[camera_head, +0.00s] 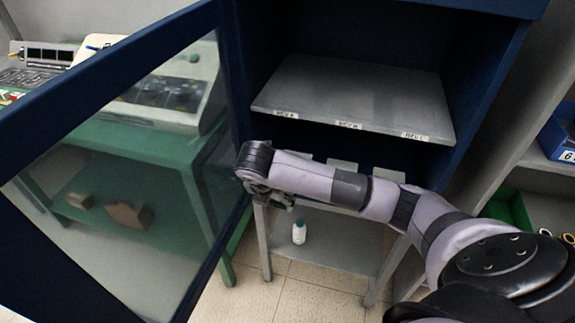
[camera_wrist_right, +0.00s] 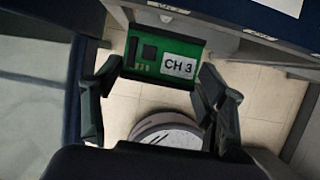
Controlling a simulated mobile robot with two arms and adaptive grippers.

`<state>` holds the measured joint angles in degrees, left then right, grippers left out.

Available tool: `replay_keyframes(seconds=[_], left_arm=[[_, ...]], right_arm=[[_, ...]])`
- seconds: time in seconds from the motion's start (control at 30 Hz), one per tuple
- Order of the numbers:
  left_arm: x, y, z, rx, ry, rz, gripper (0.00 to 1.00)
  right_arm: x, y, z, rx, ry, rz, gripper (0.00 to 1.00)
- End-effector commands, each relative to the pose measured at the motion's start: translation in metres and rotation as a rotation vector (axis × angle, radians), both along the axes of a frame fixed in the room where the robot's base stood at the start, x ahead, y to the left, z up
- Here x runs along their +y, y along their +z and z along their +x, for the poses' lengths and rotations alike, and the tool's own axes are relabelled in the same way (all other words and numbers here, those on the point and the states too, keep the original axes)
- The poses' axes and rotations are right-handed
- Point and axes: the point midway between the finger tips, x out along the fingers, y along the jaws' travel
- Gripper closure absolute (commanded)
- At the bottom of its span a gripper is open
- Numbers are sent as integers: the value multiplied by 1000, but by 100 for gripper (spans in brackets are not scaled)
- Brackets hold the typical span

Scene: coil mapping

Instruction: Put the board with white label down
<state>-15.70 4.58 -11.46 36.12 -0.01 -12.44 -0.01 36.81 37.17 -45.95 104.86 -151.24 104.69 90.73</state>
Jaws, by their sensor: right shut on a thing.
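The green circuit board (camera_wrist_right: 160,57) with a white label reading "CH 3" is in the right wrist view. It sits between the two dark fingers of my right gripper (camera_wrist_right: 163,75), which is shut on it. In the head view my right gripper (camera_head: 280,198) hangs at the end of the arm, in front of the open blue cabinet (camera_head: 380,5) and below its grey shelf (camera_head: 350,95). I cannot make out the board there. My left gripper is in neither view.
The cabinet's glass door (camera_head: 150,165) stands open on the left, close to my right wrist. The grey shelf has small labels along its front edge and looks bare. A white bottle (camera_head: 299,232) stands on a low grey rack (camera_head: 335,245). A green bench (camera_head: 120,145) shows through the glass.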

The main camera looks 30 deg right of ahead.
Motion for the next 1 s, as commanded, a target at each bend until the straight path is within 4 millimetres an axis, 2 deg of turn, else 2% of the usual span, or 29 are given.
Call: replay_keyframes(seconds=[0.1, 0.23, 0.37, 0.5, 0.7, 1.0], left_arm=[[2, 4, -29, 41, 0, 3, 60], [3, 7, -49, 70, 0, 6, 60], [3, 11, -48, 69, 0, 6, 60], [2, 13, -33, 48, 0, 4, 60], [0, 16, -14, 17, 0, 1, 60], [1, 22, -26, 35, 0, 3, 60]], right_arm=[[-28, 3, 22, 1, -6, -2, 60], [-54, 3, 46, 0, -5, 0, 60], [-79, 3, 68, 1, -4, 0, 60], [-100, 2, 86, 0, -2, 1, 60], [-110, 0, 95, 1, 3, 1, 60], [-110, -33, 95, 2, 3, 1, 60]])
